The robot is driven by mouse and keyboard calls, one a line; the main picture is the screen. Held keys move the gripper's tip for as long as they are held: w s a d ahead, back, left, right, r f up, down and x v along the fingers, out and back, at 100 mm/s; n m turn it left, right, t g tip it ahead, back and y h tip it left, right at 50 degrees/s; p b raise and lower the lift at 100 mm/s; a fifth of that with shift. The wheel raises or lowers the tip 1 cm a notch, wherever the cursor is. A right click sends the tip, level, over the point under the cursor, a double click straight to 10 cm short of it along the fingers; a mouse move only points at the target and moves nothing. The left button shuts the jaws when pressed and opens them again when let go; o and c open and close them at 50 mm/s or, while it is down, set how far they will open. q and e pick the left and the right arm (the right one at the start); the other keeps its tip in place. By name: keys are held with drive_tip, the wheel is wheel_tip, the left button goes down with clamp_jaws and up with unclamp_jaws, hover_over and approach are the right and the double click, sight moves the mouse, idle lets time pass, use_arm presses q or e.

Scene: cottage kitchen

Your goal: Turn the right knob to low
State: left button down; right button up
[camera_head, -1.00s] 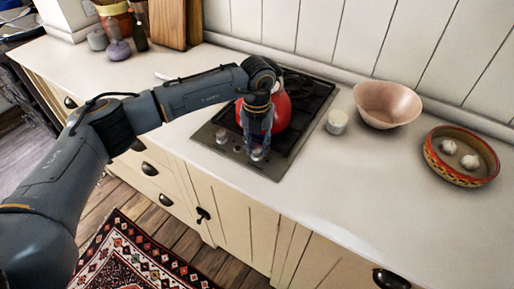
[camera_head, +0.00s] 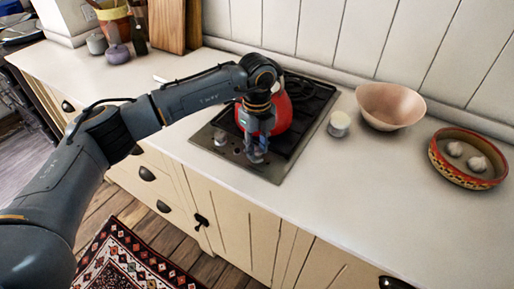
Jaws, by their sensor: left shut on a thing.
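The stove (camera_head: 275,168) is set into the white counter, with a dark hob and a metal front strip. The left knob (camera_head: 220,138) shows on that strip. My left gripper (camera_head: 256,154) points down at the right side of the strip, where the right knob sits. It is shut on the right knob, whose body and setting are mostly hidden by the fingers. A red kettle (camera_head: 281,113) stands on the hob just behind the gripper, partly covered by my wrist. My right gripper is out of view.
A small white jar (camera_head: 339,123), a pink bowl (camera_head: 390,106) and a red patterned dish (camera_head: 440,165) holding garlic stand right of the stove. Cutting boards (camera_head: 168,25) lean at the back left. The counter's front right is clear.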

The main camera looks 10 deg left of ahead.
sight(257, 151)
use_arm(q)
drive_tip(key=shift+n, duration=0.4)
drive_tip(key=c, duration=1)
unclamp_jaws()
drive_tip(key=shift+r, duration=0.2)
wheel_tip(257, 151, up, 12)
drive_tip(key=shift+f, duration=0.2)
